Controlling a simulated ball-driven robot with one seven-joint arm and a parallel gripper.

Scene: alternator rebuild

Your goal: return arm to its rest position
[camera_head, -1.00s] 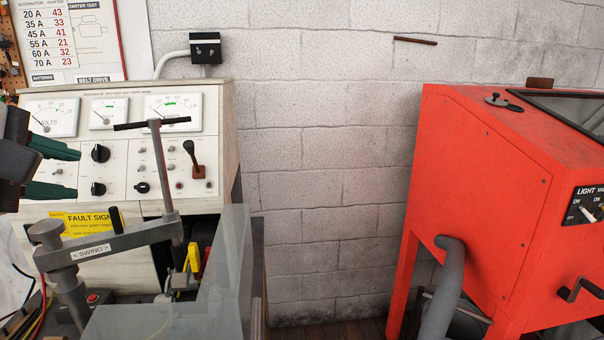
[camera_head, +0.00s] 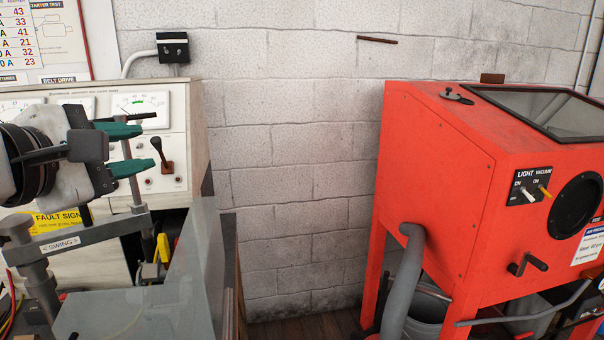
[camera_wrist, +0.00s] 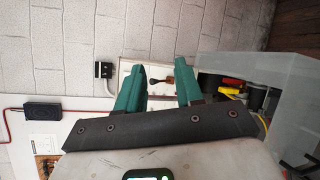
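My gripper (camera_head: 122,147) is at the left of the head view, in front of the tester panel, with its two green fingers pointing right. The fingers also show in the wrist view (camera_wrist: 162,90), spread apart with nothing between them. The gripper is open and empty. In the head view it hides part of the panel's meters and knobs. The rest of my arm is mostly out of the picture.
The white tester panel (camera_head: 182,120) and the arm marked SWING (camera_head: 90,233) stand close by my gripper. A clear guard (camera_head: 195,270) rises right of them. A red blasting cabinet (camera_head: 435,170) stands at right. Open space lies between, before the block wall (camera_head: 285,170).

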